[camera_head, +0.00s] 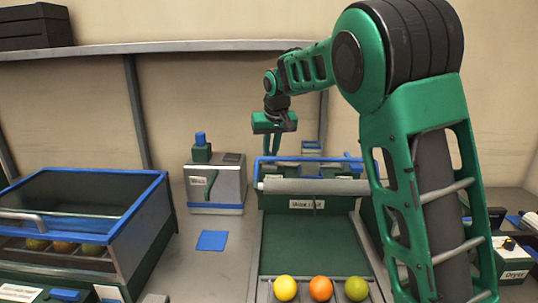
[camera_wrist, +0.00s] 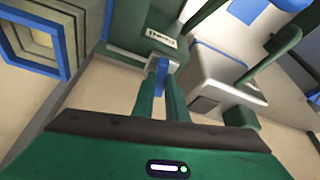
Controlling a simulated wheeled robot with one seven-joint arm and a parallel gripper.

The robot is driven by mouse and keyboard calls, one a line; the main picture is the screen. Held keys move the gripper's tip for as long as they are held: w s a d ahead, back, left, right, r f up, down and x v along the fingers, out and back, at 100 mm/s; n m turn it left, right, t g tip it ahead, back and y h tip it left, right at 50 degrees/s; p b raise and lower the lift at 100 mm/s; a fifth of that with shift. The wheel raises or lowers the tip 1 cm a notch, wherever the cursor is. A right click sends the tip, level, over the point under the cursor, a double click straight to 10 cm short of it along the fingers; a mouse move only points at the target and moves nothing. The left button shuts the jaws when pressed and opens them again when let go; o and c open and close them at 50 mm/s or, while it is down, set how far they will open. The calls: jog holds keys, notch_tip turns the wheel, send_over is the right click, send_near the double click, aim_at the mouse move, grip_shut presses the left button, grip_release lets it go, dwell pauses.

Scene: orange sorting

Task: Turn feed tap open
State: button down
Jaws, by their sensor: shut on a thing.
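My gripper (camera_head: 278,152) reaches down behind the grey roller (camera_head: 312,186) at the far end of the green chute. In the wrist view its two green fingers (camera_wrist: 162,85) are shut on a small blue handle (camera_wrist: 161,66), which I take to be the feed tap's. The handle sits just under a dark green block with a white label (camera_wrist: 160,38); the label is too small to read surely. In the head view the handle cannot be told apart from the blue rail (camera_head: 305,159) and the fingers.
The green chute (camera_head: 310,245) holds a yellow, an orange and a green fruit at its near end. A blue-edged glass bin (camera_head: 75,178) stands left. A grey machine with a blue knob (camera_head: 214,182) stands behind a blue pad (camera_head: 212,240). A dryer (camera_head: 514,262) is at right.

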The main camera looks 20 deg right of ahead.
jog(key=n+y, duration=0.1)
jog(key=n, duration=0.3)
jog(key=shift+w+d+n+y, duration=0.1)
jog(key=shift+d+n+y, duration=0.2)
jog(key=shift+d+y, duration=0.1)
jog(key=n+y, duration=0.1)
jog(key=n, duration=0.2)
jog(key=shift+n+g, duration=0.3)
jog(key=shift+g, duration=0.1)
jog(key=n, duration=0.1)
jog(key=n+g+y, duration=0.1)
jog(key=n, duration=0.3)
jog(key=shift+w+d+r+g+y, duration=0.1)
jog(key=shift+w+d+g+y, duration=0.05)
jog(key=shift+w+g+y, duration=0.15)
jog(key=shift+n, duration=0.7)
jog(key=shift+r+g, duration=0.15)
jog(key=shift+g, duration=0.15)
jog(key=c, duration=1.8)
grip_release()
jog(key=shift+o, duration=0.2)
jog(key=shift+s, duration=0.1)
